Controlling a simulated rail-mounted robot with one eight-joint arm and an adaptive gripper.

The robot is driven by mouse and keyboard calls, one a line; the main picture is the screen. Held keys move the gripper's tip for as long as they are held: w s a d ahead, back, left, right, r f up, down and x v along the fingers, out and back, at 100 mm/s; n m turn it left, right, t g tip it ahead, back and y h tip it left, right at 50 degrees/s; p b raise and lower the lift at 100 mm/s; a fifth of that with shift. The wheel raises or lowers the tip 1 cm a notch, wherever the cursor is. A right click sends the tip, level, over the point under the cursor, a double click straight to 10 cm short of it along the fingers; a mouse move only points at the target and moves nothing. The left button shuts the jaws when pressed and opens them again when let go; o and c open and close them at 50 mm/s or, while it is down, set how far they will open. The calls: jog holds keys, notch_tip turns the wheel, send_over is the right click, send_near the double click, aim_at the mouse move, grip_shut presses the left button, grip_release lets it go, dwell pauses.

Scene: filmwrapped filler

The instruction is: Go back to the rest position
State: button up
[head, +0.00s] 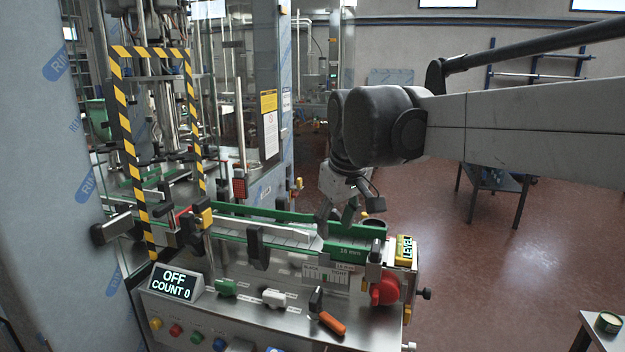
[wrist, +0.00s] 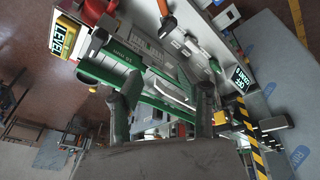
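My gripper (head: 337,212) hangs from my arm over the right end of the green-railed conveyor (head: 348,252) in the head view, pointing down. In the wrist view my gripper (wrist: 162,100) has its two fingers spread apart, with the green rails and a grey bar visible behind the gap. Nothing shows held between the fingers. Whether the fingertips touch the rails I cannot tell. My arm reaches in from the right of the head view.
A yellow LEVEL box (head: 405,250) and a red knob (head: 385,289) are at the machine's right end. A striped guard frame (head: 130,150) stands left. The floor at right is largely open.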

jog(key=s+d+f+m+t+p, duration=0.1)
jog(key=s+d+f+m+p, duration=0.1)
jog(key=s+d, duration=0.5)
jog(key=s+d+f+m+t+h+p, duration=0.1)
jog(key=s+d+f+m, duration=0.3)
jog(key=s, duration=1.1)
jog(key=d+f+t+p, duration=0.1)
jog(key=d+f, duration=0.1)
jog(key=d, duration=0.2)
jog(key=shift+d+m+t, duration=0.3)
jog(key=shift+m, duration=0.1)
